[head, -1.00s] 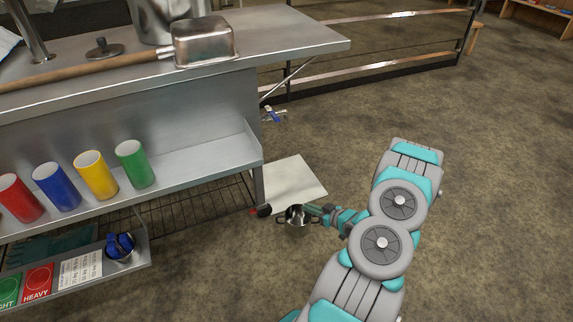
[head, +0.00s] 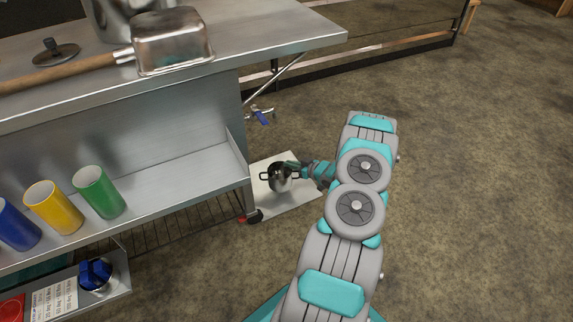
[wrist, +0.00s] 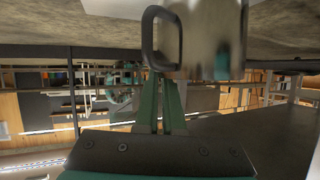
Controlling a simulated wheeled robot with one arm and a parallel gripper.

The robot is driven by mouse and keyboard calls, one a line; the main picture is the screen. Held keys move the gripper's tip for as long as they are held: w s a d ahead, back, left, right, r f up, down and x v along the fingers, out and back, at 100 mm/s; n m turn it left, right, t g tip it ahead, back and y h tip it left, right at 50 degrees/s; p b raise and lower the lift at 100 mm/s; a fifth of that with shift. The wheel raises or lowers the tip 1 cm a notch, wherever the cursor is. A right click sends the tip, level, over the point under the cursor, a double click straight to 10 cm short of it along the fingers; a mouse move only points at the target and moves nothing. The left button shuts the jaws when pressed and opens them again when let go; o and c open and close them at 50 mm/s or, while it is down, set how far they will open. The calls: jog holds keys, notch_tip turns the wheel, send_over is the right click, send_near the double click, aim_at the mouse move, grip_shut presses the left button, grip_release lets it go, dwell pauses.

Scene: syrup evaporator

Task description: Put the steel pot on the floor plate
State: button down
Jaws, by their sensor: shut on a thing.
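The steel pot (head: 279,178) is a small shiny pot with dark loop handles. In the head view it shows over the pale floor plate (head: 292,203), beside the bench leg. My gripper (head: 296,168) is shut on the pot at its right side. In the wrist view the pot (wrist: 208,40) fills the upper middle, with a dark handle on its left and the green fingers (wrist: 162,100) reaching up to it. The pot looks upright in the head view. I cannot tell whether its base touches the plate.
A steel bench (head: 160,165) with a caster (head: 254,216) stands close on the left. Its lower shelf holds green (head: 99,192), yellow (head: 53,207) and blue cups. A blue-handled valve (head: 262,116) juts out behind the plate. The floor to the right is open.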

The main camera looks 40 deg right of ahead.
jog(key=w+f, duration=0.1)
jog(key=w+d+f, duration=0.1)
jog(key=w+f, duration=0.2)
jog(key=shift+d, duration=0.25)
jog(key=c, duration=1)
grip_release()
jog(key=v, duration=1.2)
jog(key=shift+d, duration=0.1)
